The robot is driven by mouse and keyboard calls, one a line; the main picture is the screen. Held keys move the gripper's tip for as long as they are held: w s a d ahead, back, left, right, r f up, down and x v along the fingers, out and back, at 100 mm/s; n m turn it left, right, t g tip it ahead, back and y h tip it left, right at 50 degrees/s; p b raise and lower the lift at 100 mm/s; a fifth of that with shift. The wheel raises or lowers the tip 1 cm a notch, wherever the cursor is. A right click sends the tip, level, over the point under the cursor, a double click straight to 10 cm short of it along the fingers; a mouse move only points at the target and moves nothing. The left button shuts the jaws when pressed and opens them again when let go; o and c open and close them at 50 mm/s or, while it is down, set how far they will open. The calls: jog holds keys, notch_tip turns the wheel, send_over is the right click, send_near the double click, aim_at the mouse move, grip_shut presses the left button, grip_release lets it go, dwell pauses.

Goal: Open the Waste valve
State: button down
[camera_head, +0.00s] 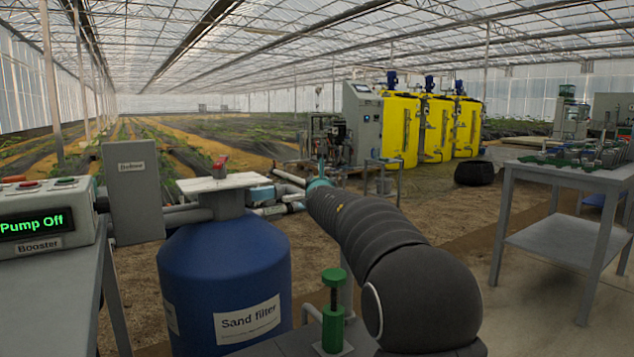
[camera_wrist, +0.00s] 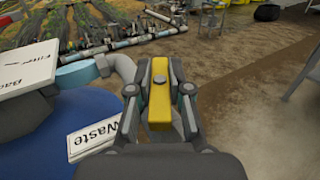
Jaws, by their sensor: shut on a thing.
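The yellow valve handle (camera_wrist: 160,112) is in the middle of the wrist view, with a round grey bolt near its far end. A white label reading "Waste" (camera_wrist: 95,134) is beside it at lower left. My gripper (camera_wrist: 160,72) is shut on the handle, one finger on each side. The valve body under the handle is hidden by my gripper.
A white label plate (camera_head: 222,182) and a red handle (camera_head: 221,163) top the sand filter. A light-blue and grey pipe (camera_wrist: 80,74) runs left of my gripper. A green post (camera_head: 333,310) stands near my arm. Open soil lies to the right.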

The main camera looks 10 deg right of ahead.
jog(key=shift+r, duration=0.2)
jog(key=c, duration=1.1)
grip_release()
jog(key=shift+f, duration=0.1)
jog(key=shift+s, duration=0.1)
jog(key=s, duration=0.4)
jog(key=s+a, duration=0.1)
jog(key=s, duration=0.6)
jog(key=shift+s+a, duration=0.2)
jog(key=shift+s, duration=0.2)
